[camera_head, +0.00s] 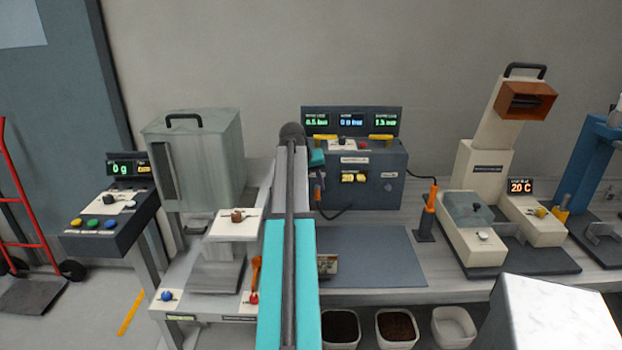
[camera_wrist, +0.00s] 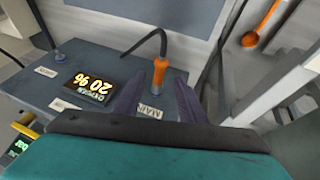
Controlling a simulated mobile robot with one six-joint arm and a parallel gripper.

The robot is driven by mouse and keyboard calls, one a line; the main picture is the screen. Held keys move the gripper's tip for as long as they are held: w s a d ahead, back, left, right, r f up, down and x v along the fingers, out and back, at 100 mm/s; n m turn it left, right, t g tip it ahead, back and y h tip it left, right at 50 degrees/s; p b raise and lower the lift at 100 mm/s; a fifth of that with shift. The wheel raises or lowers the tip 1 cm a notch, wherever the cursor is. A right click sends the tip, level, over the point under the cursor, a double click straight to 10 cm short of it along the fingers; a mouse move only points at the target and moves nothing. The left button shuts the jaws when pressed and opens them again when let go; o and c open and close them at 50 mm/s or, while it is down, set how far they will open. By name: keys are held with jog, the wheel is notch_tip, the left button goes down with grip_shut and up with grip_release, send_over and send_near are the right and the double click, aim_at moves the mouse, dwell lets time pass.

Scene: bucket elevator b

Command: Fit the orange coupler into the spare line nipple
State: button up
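The orange coupler (camera_wrist: 160,74), with a black hose, stands on the dark panel face beside a label that seems to read MAIN. The fitting under it is hidden. My gripper (camera_wrist: 158,88) is open in the wrist view, its two dark fingers apart on either side of the coupler, with visible gaps. In the head view the coupler (camera_head: 317,192) shows at the left of the panel box, partly behind my arm. A dark nipple (camera_wrist: 56,56) with a small unreadable label, apparently the spare one, stands bare across the panel; it shows in the head view (camera_head: 388,175).
The panel box (camera_head: 392,155) carries a lit oxygen display (camera_wrist: 90,86) between the two fittings. An orange-handled tool (camera_head: 431,198) stands at right.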

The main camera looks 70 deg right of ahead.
aim_at(317, 194)
jog(key=shift+p+x, duration=0.3)
jog(key=shift+x, duration=1.85)
grip_shut()
